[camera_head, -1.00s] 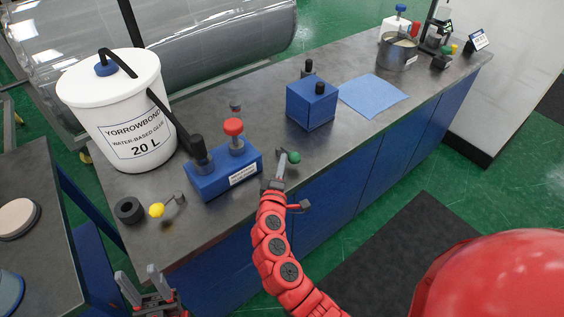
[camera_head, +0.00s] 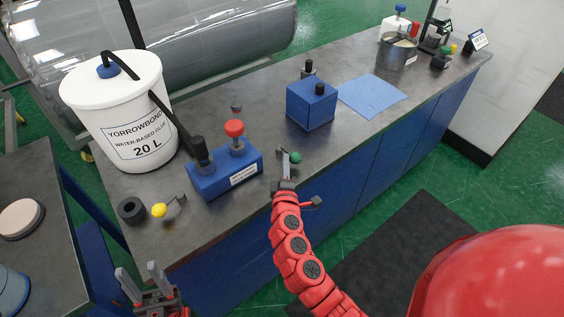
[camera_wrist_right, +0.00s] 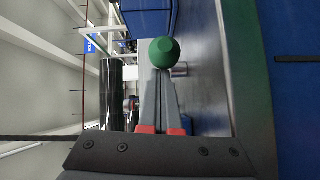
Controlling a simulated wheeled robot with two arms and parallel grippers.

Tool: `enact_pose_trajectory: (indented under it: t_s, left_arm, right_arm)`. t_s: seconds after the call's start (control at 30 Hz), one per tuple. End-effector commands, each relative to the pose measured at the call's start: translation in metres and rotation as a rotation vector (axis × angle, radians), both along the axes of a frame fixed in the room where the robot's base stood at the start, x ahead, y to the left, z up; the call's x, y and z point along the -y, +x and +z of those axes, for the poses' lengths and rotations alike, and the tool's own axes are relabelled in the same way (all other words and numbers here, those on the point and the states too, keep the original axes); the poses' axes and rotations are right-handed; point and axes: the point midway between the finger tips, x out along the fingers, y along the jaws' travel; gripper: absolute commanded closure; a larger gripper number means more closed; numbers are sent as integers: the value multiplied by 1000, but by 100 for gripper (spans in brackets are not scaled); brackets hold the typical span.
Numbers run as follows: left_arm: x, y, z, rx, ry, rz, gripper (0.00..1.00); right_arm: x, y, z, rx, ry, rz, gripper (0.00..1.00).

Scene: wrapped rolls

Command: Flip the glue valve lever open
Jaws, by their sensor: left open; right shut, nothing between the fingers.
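A green ball knob (camera_head: 296,158) sits on the bench near its front edge, to the right of the blue valve block (camera_head: 226,176). My right gripper (camera_head: 285,154) is shut and empty, its tips close beside the green knob. In the right wrist view the green knob (camera_wrist_right: 164,53) is just beyond the shut fingertips (camera_wrist_right: 160,76), with a short metal piece at its right; contact cannot be told. A yellow knob on a thin metal lever (camera_head: 160,210) is left of the block. My left gripper (camera_head: 141,284) is open and empty, in front of the bench at lower left.
A white glue bucket (camera_head: 115,110) with a black handle stands behind the block. A black ring (camera_head: 131,210) lies left of the yellow knob. A blue box (camera_head: 312,104) and blue cloth (camera_head: 372,96) are further right. The bench between block and box is mostly clear.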

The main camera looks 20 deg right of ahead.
Motion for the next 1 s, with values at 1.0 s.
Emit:
enact_pose_trajectory:
  t_s: [1.0]
  left_arm:
    - [0,0,21,0,0,0,50]
  right_arm:
    - [65,20,-2,-2,1,743,100]
